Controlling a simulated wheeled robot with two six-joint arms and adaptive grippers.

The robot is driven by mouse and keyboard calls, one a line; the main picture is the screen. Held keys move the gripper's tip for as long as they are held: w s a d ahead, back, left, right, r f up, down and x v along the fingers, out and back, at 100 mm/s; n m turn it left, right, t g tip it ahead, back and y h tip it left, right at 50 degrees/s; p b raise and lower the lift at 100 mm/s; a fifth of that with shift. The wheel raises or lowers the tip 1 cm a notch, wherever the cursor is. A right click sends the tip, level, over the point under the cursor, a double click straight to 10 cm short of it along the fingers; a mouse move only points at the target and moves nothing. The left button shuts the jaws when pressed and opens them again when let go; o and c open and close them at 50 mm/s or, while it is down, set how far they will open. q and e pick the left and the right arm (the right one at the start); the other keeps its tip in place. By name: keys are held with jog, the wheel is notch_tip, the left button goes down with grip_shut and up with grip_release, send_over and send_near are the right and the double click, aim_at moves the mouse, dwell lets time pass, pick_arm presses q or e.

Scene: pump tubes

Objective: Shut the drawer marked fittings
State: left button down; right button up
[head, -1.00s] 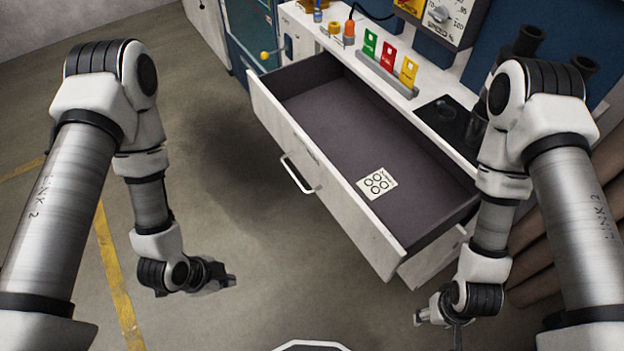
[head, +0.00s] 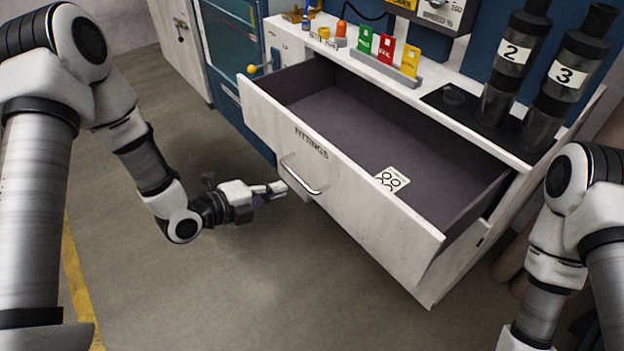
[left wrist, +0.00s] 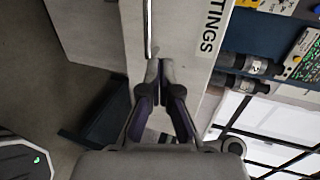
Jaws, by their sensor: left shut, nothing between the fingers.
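The drawer marked fittings (head: 375,215) is pulled far out of the white bench, with its label (head: 311,143) on the front and a metal bar handle (head: 300,178) below. Inside lies a white card with ring marks (head: 391,180). My left gripper (head: 281,187) is shut and empty, its tips close to the drawer front beside the handle's left end. In the left wrist view the shut fingertips (left wrist: 160,66) point at the front between the handle (left wrist: 148,30) and the lettering (left wrist: 212,25); I cannot tell whether they touch. My right gripper is out of view.
The bench top (head: 350,62) carries red, green and yellow cards (head: 385,55) in a rack, small fittings, and dark tubes numbered 2 (head: 511,55) and 3 (head: 565,75). A blue cabinet (head: 232,50) stands at the left. The floor before the drawer is clear.

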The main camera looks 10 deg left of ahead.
aim_at(322, 173)
pick_arm(q)
jog(key=x, duration=0.6)
jog(key=r+x, duration=0.1)
jog(key=x, duration=0.3)
jog(key=shift+d, duration=0.1)
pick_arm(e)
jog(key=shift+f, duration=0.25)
pick_arm(q)
jog(key=shift+w, duration=0.1)
